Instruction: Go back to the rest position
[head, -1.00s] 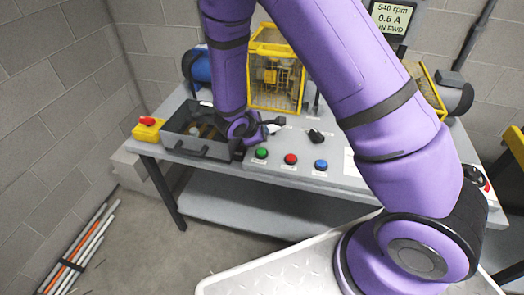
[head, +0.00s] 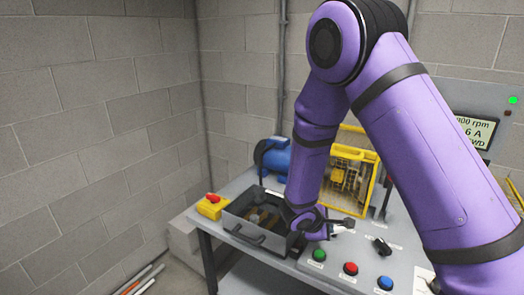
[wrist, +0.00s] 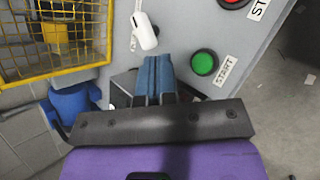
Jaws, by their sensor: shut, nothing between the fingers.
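My gripper (head: 338,229) is over the bench, just right of the open grey tray and left of the dark knob. Its fingers (wrist: 153,76) are shut together and empty in the wrist view, pointing toward the panel near the green START button (wrist: 204,62). My purple arm crosses the right half of the head view, bent high at the elbow.
The yellow cage (head: 350,180) and blue motor (head: 275,157) stand behind my forearm. Green (head: 319,255), red (head: 350,268) and blue (head: 385,283) buttons line the panel's front. A yellow box with a red button (head: 212,206) sits at the left corner.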

